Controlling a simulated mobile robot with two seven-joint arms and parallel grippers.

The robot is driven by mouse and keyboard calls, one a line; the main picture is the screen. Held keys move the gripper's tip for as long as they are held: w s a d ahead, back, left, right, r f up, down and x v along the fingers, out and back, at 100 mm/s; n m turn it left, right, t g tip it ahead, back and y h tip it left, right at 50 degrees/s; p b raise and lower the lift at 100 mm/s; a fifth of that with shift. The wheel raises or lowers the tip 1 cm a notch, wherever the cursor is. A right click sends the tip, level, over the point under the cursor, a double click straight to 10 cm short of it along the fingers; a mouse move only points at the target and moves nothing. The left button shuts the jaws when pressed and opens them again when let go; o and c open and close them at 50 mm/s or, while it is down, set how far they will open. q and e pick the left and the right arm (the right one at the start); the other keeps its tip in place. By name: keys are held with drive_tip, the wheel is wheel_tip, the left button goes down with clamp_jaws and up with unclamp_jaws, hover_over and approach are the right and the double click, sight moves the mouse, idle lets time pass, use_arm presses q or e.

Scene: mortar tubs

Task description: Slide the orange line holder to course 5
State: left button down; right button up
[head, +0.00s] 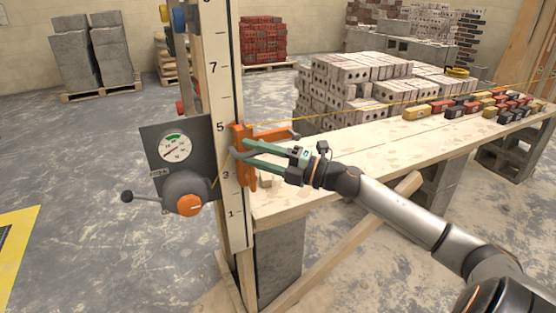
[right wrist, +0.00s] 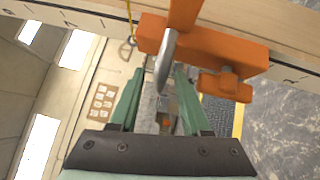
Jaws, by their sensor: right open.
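The orange line holder (head: 239,135) sits on the numbered wooden post (head: 229,90), its body spanning roughly from the 5 mark down to below the 3 mark. An orange arm sticks out to the right from it. My right gripper (head: 240,149), with green fingers, is open at the holder. In the right wrist view the holder (right wrist: 215,48) lies just ahead of the fingertips (right wrist: 158,78). A grey lever (right wrist: 166,60) on it points down between the open fingers; contact is unclear. My left gripper is not in view.
A dial box (head: 177,150) with an orange-hubbed crank is to the left of the post. A yellow line runs right from the post over the wooden plank table (head: 340,155). Small coloured blocks (head: 455,108) stand on its far end, brick stacks (head: 345,85) behind.

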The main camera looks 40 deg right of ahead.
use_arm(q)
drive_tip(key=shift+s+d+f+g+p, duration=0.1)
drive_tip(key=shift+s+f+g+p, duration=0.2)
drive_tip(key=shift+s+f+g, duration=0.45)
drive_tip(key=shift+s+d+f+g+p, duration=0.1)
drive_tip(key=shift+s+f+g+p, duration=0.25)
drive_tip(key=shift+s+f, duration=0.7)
use_arm(e)
drive_tip(key=v, duration=1.2)
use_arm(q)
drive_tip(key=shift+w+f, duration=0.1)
use_arm(e)
drive_tip(key=shift+f, duration=0.15)
